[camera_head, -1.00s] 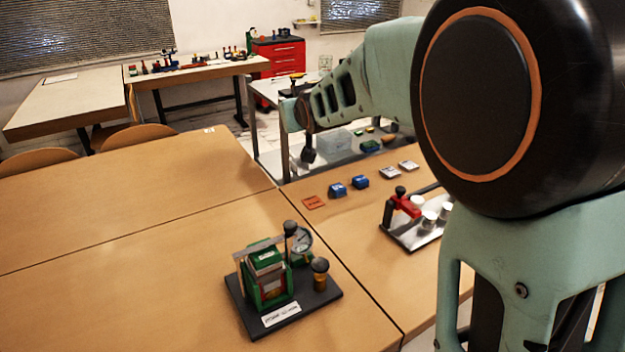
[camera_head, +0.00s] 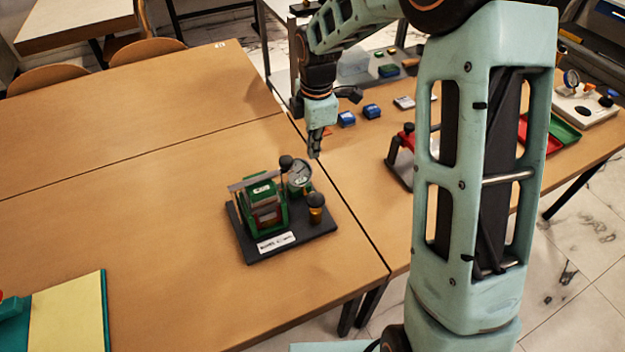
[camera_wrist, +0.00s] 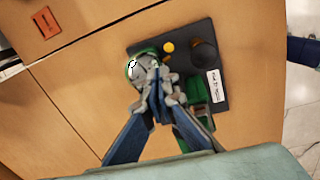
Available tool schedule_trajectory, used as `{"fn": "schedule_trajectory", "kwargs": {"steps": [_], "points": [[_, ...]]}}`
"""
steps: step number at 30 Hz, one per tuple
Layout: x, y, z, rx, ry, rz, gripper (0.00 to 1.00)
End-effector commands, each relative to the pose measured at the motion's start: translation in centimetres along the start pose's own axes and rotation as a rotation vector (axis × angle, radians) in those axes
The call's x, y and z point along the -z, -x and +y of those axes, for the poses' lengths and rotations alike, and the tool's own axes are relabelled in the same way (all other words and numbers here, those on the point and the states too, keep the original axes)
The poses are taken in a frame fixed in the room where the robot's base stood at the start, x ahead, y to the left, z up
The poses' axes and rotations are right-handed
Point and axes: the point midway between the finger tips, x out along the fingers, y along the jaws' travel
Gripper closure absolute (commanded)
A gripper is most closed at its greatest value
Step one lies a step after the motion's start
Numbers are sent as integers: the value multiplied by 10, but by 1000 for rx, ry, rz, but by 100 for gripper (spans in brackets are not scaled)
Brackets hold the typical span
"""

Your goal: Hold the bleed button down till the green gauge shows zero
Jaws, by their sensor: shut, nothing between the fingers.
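The green gauge rig (camera_head: 265,210) stands on a black base plate on the wooden table. Its round white-faced gauge (camera_head: 299,173) is at the back right, and the needle reading is too small to tell. A black-capped brass post (camera_head: 316,208) stands at the front right; the wrist view shows its dark cap (camera_wrist: 203,55) and a small yellow round part (camera_wrist: 168,46) beside it. I cannot tell which is the bleed button. My gripper (camera_head: 315,154) points down, shut and empty, near the gauge. In the wrist view its fingertips (camera_wrist: 158,92) cover part of the rig.
A red-handled rig (camera_head: 403,140) stands to the right, with blue blocks (camera_head: 346,118) behind it. An orange-red tag (camera_wrist: 45,23) lies on the table. A yellow and green folder (camera_head: 70,312) is at front left. The table left of the rig is clear.

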Motion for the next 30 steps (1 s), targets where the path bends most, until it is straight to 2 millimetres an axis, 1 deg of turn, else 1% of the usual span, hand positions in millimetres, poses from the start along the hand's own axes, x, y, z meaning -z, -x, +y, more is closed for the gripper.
{"fn": "schedule_trajectory", "kwargs": {"steps": [3, 6, 16, 19, 23, 30], "points": [[0, -1, -10, 42, 62, 11, 100], [1, -2, -14, 56, 87, 14, 100], [1, -3, -14, 57, 89, 15, 100], [1, -8, -14, 57, 89, 15, 100], [2, -25, -16, 60, 89, 16, 100], [2, -76, -19, 61, 89, 15, 100]]}}
